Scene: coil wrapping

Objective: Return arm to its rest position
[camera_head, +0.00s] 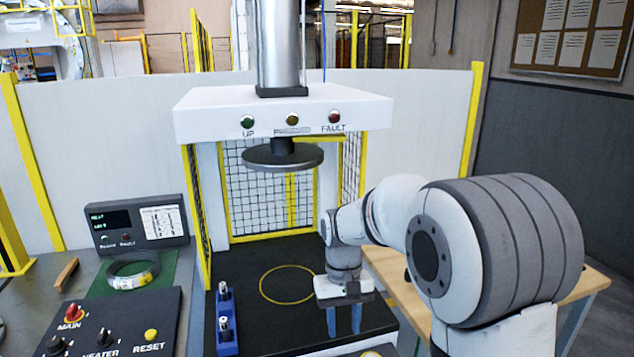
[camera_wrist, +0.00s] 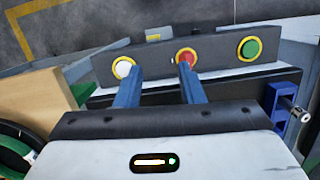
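My gripper (camera_head: 343,322) points down over the right part of the dark press bed (camera_head: 255,260), to the right of the yellow circle. My arm reaches in from the right and is bent. In the wrist view the two blue fingers of my gripper (camera_wrist: 160,75) stand apart with nothing between them. Behind them in that view is a grey button panel with a white button (camera_wrist: 123,68), a red button (camera_wrist: 186,58) and a green button (camera_wrist: 250,48). I cannot tell whether the fingers touch the panel.
The press plate (camera_head: 283,156) hangs over the bed. A blue holder (camera_head: 226,325) stands at the bed's left. A ring-shaped coil (camera_head: 133,272) lies on a green mat beside the control panel (camera_head: 115,325). A wooden table (camera_head: 390,275) is behind my arm. Yellow-edged mesh guards enclose the press.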

